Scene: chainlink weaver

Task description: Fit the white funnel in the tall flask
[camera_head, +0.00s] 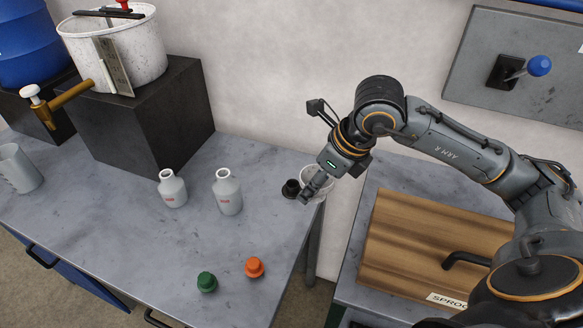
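Two pale grey-white flasks with red labels stand upright on the grey bench, mouths open. The right one (229,196) looks a little taller than the left one (172,189). A white rounded piece, apparently the funnel (322,193), is at the bench's far right corner, partly hidden by my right gripper (306,196). The gripper is right at it, but whether the fingers are open or shut on it cannot be told. My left gripper is out of view.
A small black item (290,188) sits beside the gripper. Green (207,282) and orange (254,267) caps lie near the front. A grey jug (18,168) is far left. A black block (140,125) carries a white pot (115,50). A gap separates the right-hand table (348,275).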

